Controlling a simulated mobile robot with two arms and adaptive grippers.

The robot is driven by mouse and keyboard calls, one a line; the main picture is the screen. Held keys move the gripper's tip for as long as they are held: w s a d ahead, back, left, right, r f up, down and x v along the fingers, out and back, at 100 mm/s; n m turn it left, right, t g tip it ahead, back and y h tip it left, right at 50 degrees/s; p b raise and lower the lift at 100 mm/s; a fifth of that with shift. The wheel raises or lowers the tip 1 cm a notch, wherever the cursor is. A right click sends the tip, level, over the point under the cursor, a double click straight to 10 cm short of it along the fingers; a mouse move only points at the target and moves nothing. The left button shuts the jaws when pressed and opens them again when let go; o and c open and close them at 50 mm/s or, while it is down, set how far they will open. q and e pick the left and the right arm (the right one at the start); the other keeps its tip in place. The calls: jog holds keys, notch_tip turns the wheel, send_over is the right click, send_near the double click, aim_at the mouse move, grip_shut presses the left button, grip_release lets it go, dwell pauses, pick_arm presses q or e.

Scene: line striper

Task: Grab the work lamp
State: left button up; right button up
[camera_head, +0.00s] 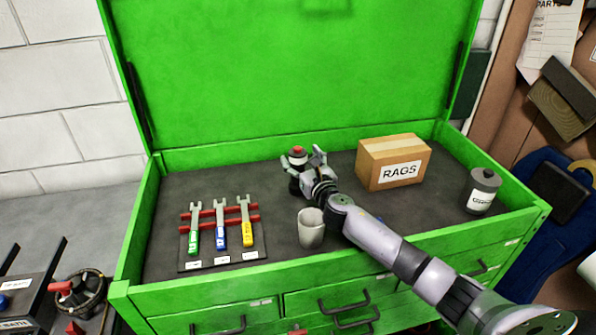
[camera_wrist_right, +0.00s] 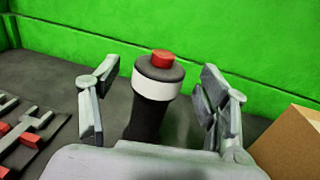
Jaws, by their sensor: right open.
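The work lamp appears to be the upright dark cylinder with a white band and a red button on top; in the head view the lamp (camera_head: 298,158) stands at the back middle of the green tool chest's top tray. In the right wrist view the lamp (camera_wrist_right: 152,92) stands between the two fingers, with its lower part hidden by my gripper body. My right gripper (camera_head: 304,160) is open around it, and its fingers (camera_wrist_right: 160,105) show gaps on both sides of the lamp. My left gripper is not in view.
A RAGS box (camera_head: 393,162) stands right of the lamp, and a grey can (camera_head: 483,191) is at the far right. A light cup (camera_head: 311,229) stands close to my right arm. A rack with wrenches (camera_head: 221,232) lies left. The chest's green walls (camera_head: 135,228) surround the tray.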

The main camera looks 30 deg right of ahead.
jog(key=shift+w+d+f, duration=0.1)
jog(key=shift+w, duration=1.2)
jog(key=shift+s, duration=0.1)
jog(key=shift+c, duration=0.7)
grip_shut()
